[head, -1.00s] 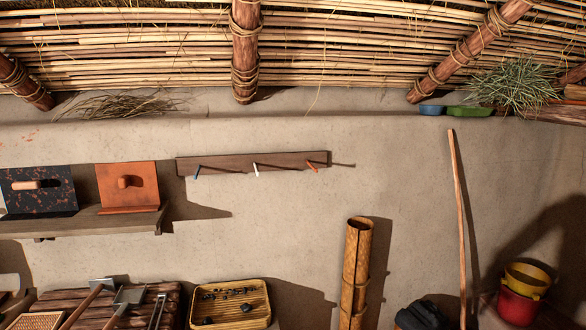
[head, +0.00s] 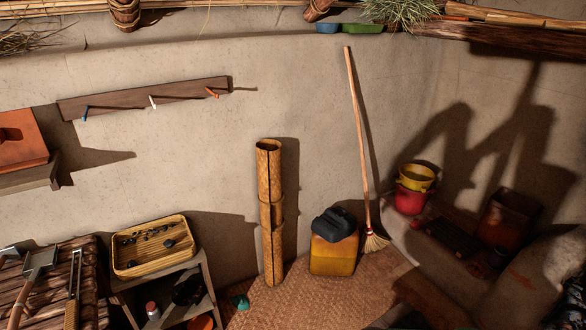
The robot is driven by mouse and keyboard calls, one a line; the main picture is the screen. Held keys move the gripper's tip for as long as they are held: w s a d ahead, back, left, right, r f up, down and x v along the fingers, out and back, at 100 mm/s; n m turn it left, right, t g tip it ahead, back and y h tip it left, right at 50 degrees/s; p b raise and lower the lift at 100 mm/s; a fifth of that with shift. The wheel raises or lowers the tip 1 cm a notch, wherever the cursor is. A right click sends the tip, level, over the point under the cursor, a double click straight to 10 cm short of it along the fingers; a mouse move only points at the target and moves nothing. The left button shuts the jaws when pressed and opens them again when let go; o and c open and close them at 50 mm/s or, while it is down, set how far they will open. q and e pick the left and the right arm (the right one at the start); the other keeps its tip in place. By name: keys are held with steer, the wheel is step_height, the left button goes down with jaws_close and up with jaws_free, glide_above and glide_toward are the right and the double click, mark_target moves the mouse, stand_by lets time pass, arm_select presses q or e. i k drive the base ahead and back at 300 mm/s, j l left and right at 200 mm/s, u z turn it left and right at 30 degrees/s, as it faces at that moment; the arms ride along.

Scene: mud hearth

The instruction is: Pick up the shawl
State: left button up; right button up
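I cannot pick out a shawl with certainty in the head view. A dark, rounded thing (head: 333,224) sits on top of a yellow container (head: 333,254) on the floor; I cannot tell whether it is cloth or part of the container. The wooden peg rail (head: 145,98) on the wall has several coloured pegs, with nothing hanging from them. Neither of my grippers is in view.
A tall woven roll (head: 270,215) and a broom (head: 357,135) stand against the wall. A small shelf (head: 207,280) with a basket tray (head: 152,247) is at lower left. Red and yellow buckets (head: 412,190) sit at right. The woven floor mat (head: 310,300) has clear room.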

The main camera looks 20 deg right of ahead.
mark_target(336, 225)
steer(key=i+l, duration=0.25)
steer(key=i, duration=0.4)
steer(key=i+l+z, duration=0.1)
steer(key=i+l, duration=0.15)
steer(key=i, duration=0.35)
steer(key=i+l, duration=0.2)
steer(key=i, duration=0.45)
steer(key=i+l+z, duration=0.1)
steer(key=i+l, duration=0.15)
steer(key=i, duration=0.4)
steer(key=i+l, duration=0.15)
steer(key=i, duration=0.5)
steer(key=z, duration=0.05)
